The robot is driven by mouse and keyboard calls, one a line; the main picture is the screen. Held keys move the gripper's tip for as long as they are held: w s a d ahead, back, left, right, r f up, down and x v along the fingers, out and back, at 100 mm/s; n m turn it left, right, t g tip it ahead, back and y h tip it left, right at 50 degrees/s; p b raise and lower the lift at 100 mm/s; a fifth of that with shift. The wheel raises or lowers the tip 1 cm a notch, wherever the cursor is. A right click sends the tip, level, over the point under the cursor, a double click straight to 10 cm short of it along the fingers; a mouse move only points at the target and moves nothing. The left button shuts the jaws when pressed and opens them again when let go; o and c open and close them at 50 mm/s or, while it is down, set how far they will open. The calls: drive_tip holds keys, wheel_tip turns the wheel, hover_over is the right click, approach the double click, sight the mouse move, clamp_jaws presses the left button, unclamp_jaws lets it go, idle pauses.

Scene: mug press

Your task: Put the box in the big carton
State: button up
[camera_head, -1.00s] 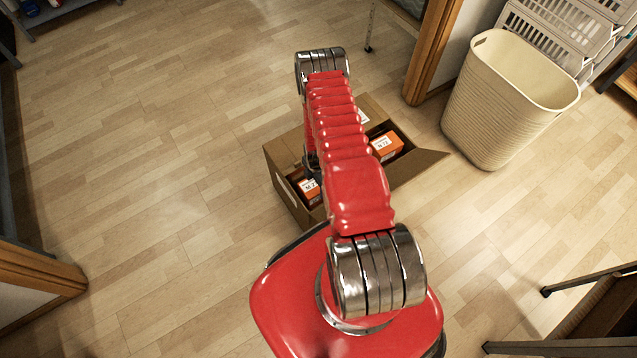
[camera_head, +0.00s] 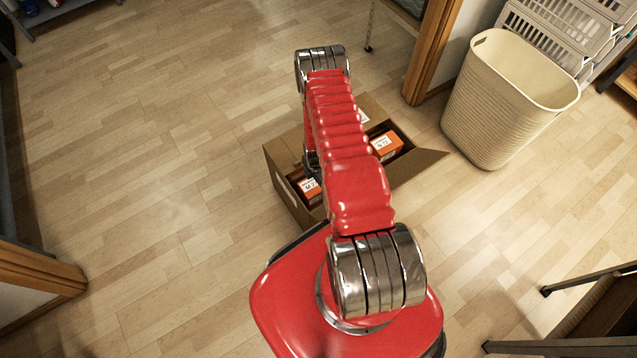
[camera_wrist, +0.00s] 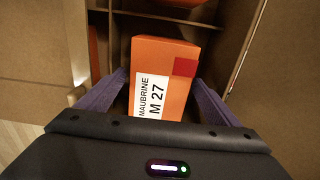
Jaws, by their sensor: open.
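The big carton (camera_head: 284,192) is a brown cardboard box standing open on the floor in front of my base, partly hidden by my arm. Inside it are an orange box (camera_head: 309,187) with a white label at the near left and another orange box (camera_head: 386,145) at the right. In the wrist view, an orange box (camera_wrist: 176,62) labelled MAUBRINE M 27 lies inside the carton's walls (camera_wrist: 240,50). My gripper (camera_wrist: 165,100) is open, with its purple fingers apart on either side of this box's near end. I cannot tell whether the fingers touch it.
A cream laundry basket (camera_head: 500,105) stands right of the carton, with white crates (camera_head: 560,30) behind it. A wooden door frame (camera_head: 432,50) rises behind the carton. A carton flap (camera_head: 425,162) sticks out to the right. The floor at left is clear.

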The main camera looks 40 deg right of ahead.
wheel_tip(320, 180, up, 12)
drive_tip(key=shift+f, duration=0.15)
idle(0.6)
idle(0.5)
drive_tip(key=w+a+r+m+t, duration=0.1)
drive_tip(key=w+a+r+m, duration=0.15)
drive_tip(key=r, duration=0.95)
drive_tip(key=w+a+r+m+t, duration=0.1)
drive_tip(key=a+r+m, duration=0.2)
drive_tip(key=r, duration=1)
drive_tip(key=w+a+r+m+t, duration=0.1)
drive_tip(key=w+a+r+m, duration=0.15)
drive_tip(key=r, duration=0.95)
drive_tip(key=s+a+r+m+t, duration=0.15)
drive_tip(key=s+a+r, duration=0.25)
drive_tip(key=r, duration=0.4)
drive_tip(key=s+a+r+m, duration=0.3)
drive_tip(key=s+a+r, duration=0.15)
drive_tip(key=r, duration=0.35)
drive_tip(key=s+a+r+m, duration=0.2)
drive_tip(key=s+r, duration=0.1)
drive_tip(key=s, duration=0.3)
drive_tip(key=s+a+r+m+t, duration=0.1)
drive_tip(key=s+a+r+m, duration=0.1)
drive_tip(key=s, duration=0.4)
drive_tip(key=shift+s+a+r+m, duration=0.15)
drive_tip(key=shift+s+r+m, duration=0.25)
drive_tip(key=shift+r, duration=0.2)
